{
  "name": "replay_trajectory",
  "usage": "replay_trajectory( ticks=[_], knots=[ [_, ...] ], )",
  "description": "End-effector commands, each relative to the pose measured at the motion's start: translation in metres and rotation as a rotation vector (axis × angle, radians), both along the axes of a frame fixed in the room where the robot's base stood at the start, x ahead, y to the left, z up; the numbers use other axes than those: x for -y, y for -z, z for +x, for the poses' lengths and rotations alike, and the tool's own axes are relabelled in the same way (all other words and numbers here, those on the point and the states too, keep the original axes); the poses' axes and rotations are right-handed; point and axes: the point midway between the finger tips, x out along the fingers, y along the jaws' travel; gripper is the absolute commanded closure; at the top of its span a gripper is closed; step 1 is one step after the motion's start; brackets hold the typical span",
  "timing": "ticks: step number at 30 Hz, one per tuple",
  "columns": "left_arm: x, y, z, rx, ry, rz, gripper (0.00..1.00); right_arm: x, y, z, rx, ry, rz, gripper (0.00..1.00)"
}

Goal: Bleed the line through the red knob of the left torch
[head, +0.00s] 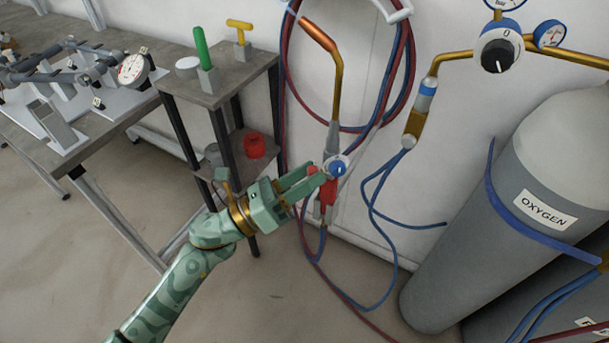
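The torch (337,90) hangs upright at the wall, with a copper tip on top and a grey body below. A blue knob (338,168) sits on its side. A small red part (312,170), which looks like the red knob, shows at the tips of my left gripper (318,176). Another red part (328,192) of the torch shows just below the fingers. The fingers reach the torch from the left and partly hide its lower body. I cannot tell whether they are closed on the red knob. My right gripper is not in view.
Red and blue hoses (408,60) coil behind the torch and run to the floor. The oxygen cylinder (530,185) stands at right, below a regulator (497,50). A small stand (225,75) holds a green striker-like stick (202,48) and a yellow T-handle (239,30). A workbench is at left.

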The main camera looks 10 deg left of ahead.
Motion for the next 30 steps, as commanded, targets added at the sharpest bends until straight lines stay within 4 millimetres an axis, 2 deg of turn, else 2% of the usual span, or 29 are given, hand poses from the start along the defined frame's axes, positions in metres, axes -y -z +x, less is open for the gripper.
replay_trajectory(
  ticks=[8,13,17,24,30],
  knots=[
    [0.000,0.000,0.000,0.001,0.000,0.001,0.55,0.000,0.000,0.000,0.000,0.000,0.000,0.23],
    [-0.011,0.006,-0.008,-0.001,0.000,0.001,0.55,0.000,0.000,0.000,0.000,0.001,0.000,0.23],
    [-0.032,0.017,-0.025,-0.005,-0.001,0.002,0.55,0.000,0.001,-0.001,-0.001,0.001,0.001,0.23],
    [-0.082,0.039,-0.064,-0.005,-0.001,0.002,0.55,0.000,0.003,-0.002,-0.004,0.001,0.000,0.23],
    [-0.110,0.052,-0.086,-0.003,0.000,0.001,0.55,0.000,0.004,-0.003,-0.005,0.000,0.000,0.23]
  ],
)
